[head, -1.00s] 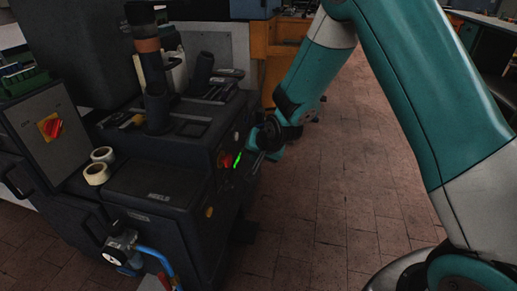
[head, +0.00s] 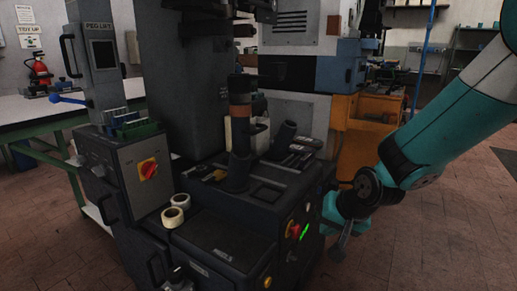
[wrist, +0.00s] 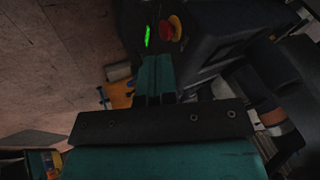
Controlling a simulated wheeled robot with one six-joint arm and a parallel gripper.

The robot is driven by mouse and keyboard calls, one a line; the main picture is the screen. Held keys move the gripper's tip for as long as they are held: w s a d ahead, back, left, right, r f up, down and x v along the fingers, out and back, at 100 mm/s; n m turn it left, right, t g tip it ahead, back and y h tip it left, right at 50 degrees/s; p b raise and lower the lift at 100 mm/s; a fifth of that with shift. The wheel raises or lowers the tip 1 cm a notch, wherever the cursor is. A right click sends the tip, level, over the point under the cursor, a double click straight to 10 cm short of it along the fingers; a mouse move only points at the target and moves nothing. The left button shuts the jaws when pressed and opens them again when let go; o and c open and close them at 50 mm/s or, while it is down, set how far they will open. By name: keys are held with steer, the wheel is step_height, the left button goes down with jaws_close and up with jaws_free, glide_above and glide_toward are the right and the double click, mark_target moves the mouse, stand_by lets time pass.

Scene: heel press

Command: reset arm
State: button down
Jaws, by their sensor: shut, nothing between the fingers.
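My gripper (head: 338,252) is at the right of the heel press in the head view, close to its front panel. In the wrist view my gripper (wrist: 154,92) has its fingers together with nothing between them. The dark heel press (head: 222,232) stands in the middle of the head view. On its panel are a red button (head: 294,230) and a lit green strip (head: 304,231). In the wrist view the red button (wrist: 175,22) and the green strip (wrist: 147,37) show just beyond the fingertips. I cannot tell whether the fingers touch the panel.
Two tape rolls (head: 177,208) sit on the machine's ledge. A control box with a red rotary switch (head: 148,168) stands at left. A worktable (head: 40,112) is behind it at far left, and an orange cabinet (head: 360,135) stands behind the press. Tiled floor (head: 440,240) at right is clear.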

steer(key=s+a+r+n+g, duration=0.1)
steer(key=s+r+n+g, duration=0.2)
steer(key=s, duration=0.6)
steer(key=s+a+r+n+g+y, duration=0.1)
steer(key=s+r+n, duration=0.35)
steer(key=s, duration=0.35)
steer(key=s+a+r+n+g, duration=0.1)
steer(key=s+r+n, duration=0.3)
steer(key=s, duration=0.5)
step_height(320, 180, up, 22)
steer(key=m+p, duration=0.1)
steer(key=p, duration=2)
steer(key=shift+w+r+p, duration=0.2)
steer(key=shift+r+p, duration=0.05)
steer(key=shift+p, duration=0.05)
